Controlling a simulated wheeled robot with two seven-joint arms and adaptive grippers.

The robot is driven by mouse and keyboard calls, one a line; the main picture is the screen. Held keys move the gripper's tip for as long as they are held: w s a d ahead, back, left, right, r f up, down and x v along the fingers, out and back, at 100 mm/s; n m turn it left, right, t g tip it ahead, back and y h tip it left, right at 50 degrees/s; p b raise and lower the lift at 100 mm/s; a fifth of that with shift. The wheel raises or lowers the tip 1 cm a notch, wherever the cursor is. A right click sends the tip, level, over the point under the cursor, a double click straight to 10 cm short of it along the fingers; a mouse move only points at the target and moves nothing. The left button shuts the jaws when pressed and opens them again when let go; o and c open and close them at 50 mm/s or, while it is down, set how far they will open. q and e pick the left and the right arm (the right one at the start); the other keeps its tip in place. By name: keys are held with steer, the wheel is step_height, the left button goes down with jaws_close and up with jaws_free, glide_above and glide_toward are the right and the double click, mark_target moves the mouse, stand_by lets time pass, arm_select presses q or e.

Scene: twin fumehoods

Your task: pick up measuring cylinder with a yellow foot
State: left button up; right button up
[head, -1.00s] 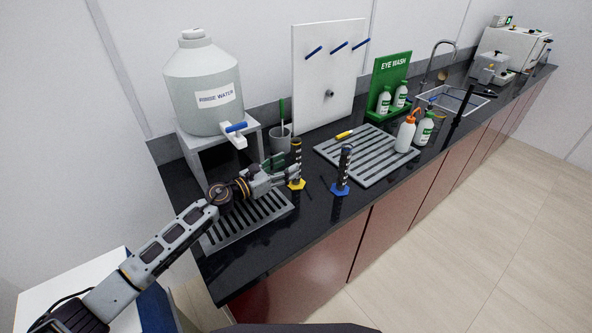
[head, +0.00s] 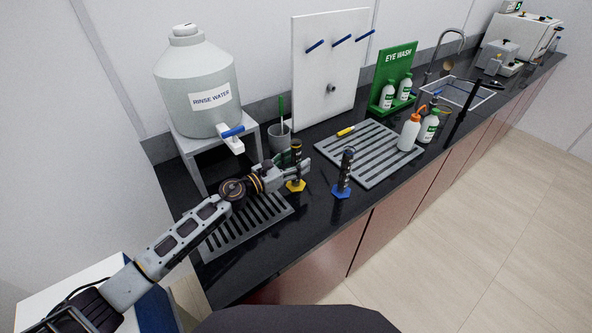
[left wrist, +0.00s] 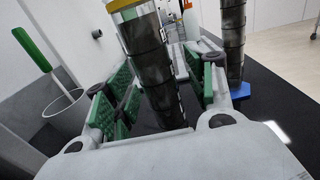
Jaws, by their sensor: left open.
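The measuring cylinder with the yellow foot (head: 295,185) stands upright on the black counter. In the left wrist view its dark banded body (left wrist: 150,65) rises between the finger pads, with a yellow band near the top; its foot is hidden there. My left gripper (head: 295,168) is open, with its fingers on either side of this cylinder. Gaps show beside the body, and I cannot tell whether a pad touches it. A second cylinder with a blue foot (head: 342,190) stands to the right; it also shows in the left wrist view (left wrist: 232,45). My right gripper is not in view.
A grey slotted rack (head: 372,152) with a yellow-ended item lies to the right. A grey cup with a green brush (head: 280,138) stands behind the gripper. A rinse water tank (head: 197,90) stands on a shelf. A drain grate (head: 247,226) lies under my left arm.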

arm_select(q)
steer(key=c, duration=1.2)
steer(key=shift+w+a+r, duration=0.1)
steer(key=shift+r, duration=0.05)
